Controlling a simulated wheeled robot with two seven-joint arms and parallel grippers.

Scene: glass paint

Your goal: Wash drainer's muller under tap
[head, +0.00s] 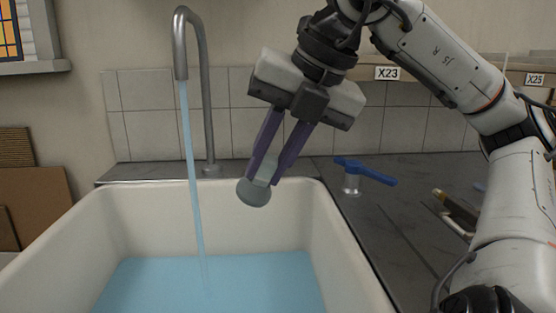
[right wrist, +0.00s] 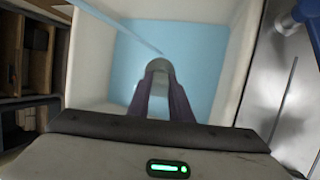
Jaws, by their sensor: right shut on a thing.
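The muller (head: 254,193) is a grey-green glass piece with a round flat foot, held tilted over the right back part of the sink. My right gripper (head: 265,172) is shut on its handle. In the right wrist view the muller (right wrist: 159,68) shows between the purple fingers (right wrist: 163,100), above the water. The tap (head: 181,45) is a tall grey gooseneck at the sink's back edge. A blue stream (head: 190,170) runs from it into the sink, left of the muller and apart from it. My left gripper is not in view.
The white sink (head: 325,225) holds blue water (head: 250,285). A blue lever handle (head: 365,171) stands on the dark counter (head: 375,225) right of the sink. Some tools (head: 455,211) lie farther right. Wooden boards (head: 35,200) stand at the left. The space between muller and stream is clear.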

